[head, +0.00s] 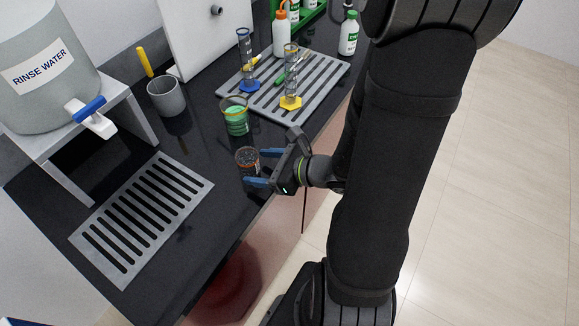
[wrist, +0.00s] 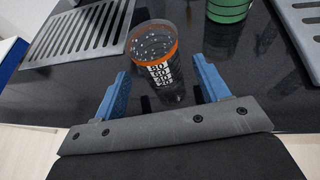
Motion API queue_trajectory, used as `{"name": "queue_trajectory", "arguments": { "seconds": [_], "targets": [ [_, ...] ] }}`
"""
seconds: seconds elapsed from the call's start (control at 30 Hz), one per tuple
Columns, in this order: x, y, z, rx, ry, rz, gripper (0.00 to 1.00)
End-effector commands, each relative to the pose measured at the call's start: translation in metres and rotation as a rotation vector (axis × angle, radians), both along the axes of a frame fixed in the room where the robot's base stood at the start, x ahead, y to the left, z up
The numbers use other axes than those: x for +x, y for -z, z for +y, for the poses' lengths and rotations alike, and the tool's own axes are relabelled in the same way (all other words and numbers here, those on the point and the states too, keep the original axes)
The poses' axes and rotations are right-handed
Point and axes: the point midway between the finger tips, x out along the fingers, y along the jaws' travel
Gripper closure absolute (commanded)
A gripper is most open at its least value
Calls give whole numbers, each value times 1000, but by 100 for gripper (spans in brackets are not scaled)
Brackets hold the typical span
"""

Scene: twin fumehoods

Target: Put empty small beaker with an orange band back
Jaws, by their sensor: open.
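The small beaker with an orange band (head: 247,160) stands upright on the black bench near its front edge, and it looks empty. In the wrist view the beaker (wrist: 155,62) shows its orange rim band and printed scale. My gripper (head: 258,168) is open, with its blue fingers on either side of the beaker's near part. In the wrist view the gripper's fingertips (wrist: 160,72) sit left and right of the beaker, with gaps showing on both sides.
A slotted grey rack (head: 142,222) lies to the left; another rack (head: 325,85) holds graduated cylinders. A grey mug (head: 166,97) and the rinse water tank (head: 45,75) stand at the back left. Bare bench lies between.

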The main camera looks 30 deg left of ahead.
Motion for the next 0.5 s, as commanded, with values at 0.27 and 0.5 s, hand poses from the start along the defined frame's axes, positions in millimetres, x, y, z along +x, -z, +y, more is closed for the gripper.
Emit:
{"name": "queue_trajectory", "arguments": {
  "seconds": [0.27, 0.5],
  "targets": [
    [6, -14, -31, 2, 5, -3, 32],
    [10, -24, -55, 1, 5, -2, 32]
  ]
}}
